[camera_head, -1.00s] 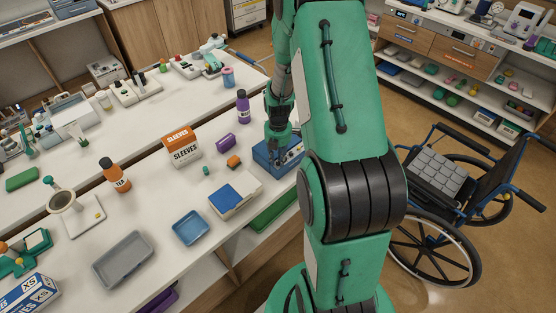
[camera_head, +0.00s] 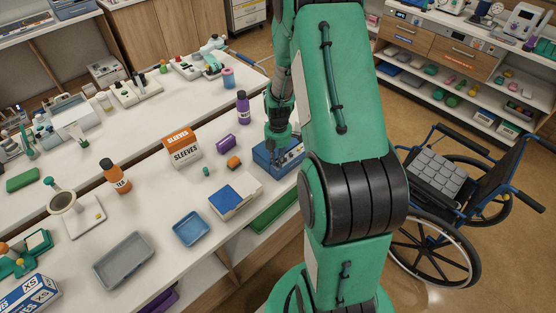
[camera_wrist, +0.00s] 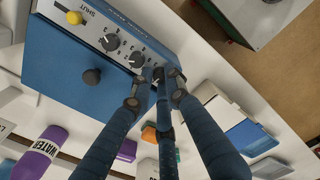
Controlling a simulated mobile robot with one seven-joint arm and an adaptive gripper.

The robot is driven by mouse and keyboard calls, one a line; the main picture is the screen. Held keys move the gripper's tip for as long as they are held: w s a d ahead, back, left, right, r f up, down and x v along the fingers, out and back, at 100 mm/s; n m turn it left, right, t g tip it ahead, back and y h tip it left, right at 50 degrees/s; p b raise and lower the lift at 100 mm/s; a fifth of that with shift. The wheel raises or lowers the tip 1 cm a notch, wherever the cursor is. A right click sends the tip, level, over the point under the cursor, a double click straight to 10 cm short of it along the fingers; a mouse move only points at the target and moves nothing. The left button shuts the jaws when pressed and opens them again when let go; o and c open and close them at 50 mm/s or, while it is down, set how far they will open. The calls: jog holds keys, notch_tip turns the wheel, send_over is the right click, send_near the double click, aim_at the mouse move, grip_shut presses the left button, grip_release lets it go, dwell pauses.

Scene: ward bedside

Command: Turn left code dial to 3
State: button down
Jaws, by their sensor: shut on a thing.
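The blue code box (camera_head: 265,158) stands at the bench's right edge, partly behind my arm. In the wrist view the blue box (camera_wrist: 75,75) shows a pale panel with a row of black dials, a yellow knob (camera_wrist: 75,17) and the upside-down word SHUT. One dial (camera_wrist: 110,42) and a second dial (camera_wrist: 137,60) are in plain sight. My gripper (camera_wrist: 160,76) is shut on the end dial farthest from the yellow knob; its fingers mostly hide that dial and its pointer. In the head view my gripper (camera_head: 279,143) is down at the box.
A blue-and-white box (camera_head: 235,195), an orange block (camera_head: 234,162) and a purple item (camera_head: 225,142) lie near the code box. A purple bottle (camera_head: 243,107) stands behind. A SLEEVES carton (camera_head: 182,147) is further left. A wheelchair (camera_head: 445,200) stands on the floor at right.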

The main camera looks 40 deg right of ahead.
jog(key=shift+m, duration=1.3)
jog(key=c, duration=1.9)
grip_release()
jog(key=shift+c, duration=0.2)
jog(key=shift+n, duration=0.5)
